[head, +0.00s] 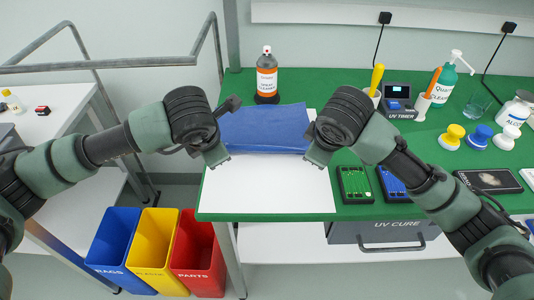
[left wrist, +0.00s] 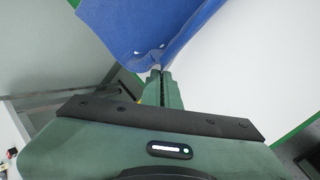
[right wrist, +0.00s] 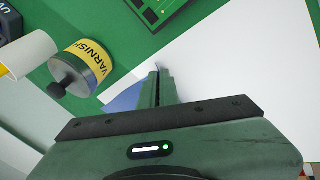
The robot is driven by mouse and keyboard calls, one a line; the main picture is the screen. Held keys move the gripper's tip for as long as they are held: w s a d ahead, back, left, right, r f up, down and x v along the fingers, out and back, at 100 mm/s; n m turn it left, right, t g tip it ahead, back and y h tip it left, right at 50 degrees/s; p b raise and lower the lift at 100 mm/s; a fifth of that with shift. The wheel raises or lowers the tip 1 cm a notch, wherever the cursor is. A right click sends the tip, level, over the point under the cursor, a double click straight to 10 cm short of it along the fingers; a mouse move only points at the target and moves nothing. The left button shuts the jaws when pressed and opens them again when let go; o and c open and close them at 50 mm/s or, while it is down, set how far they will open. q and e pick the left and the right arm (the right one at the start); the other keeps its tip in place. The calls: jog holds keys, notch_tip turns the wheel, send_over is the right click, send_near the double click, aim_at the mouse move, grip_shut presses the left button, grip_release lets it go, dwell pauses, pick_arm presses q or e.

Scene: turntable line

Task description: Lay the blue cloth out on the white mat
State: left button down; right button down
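The blue cloth (head: 262,128) lies across the back part of the white mat (head: 265,185), spread between my two grippers with its far part raised and a fold along it. The front of the mat is bare. My left gripper (head: 217,160) is shut on the cloth's near left corner; the left wrist view shows the cloth (left wrist: 150,30) pinched at the fingertips. My right gripper (head: 318,158) is shut at the cloth's near right corner. In the right wrist view only a little blue cloth (right wrist: 127,98) shows beside its fingers, the rest hidden.
A spray cleaner bottle (head: 266,75) stands just behind the cloth. A varnish tin (right wrist: 82,68) is near my right gripper. Bins (head: 200,262) stand below the left edge.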

pick_arm(q)
jog(key=c, duration=1.3)
grip_release()
jog(key=shift+a, duration=0.1)
pick_arm(e)
jog(key=c, duration=1.3)
grip_release()
jog(key=shift+d, duration=0.1)
pick_arm(q)
jog(key=shift+s, duration=0.15)
jog(key=shift+f, duration=0.1)
pick_arm(e)
jog(key=shift+s+a+f, duration=0.1)
jog(key=shift+s+a, duration=0.05)
jog(key=shift+a, duration=0.05)
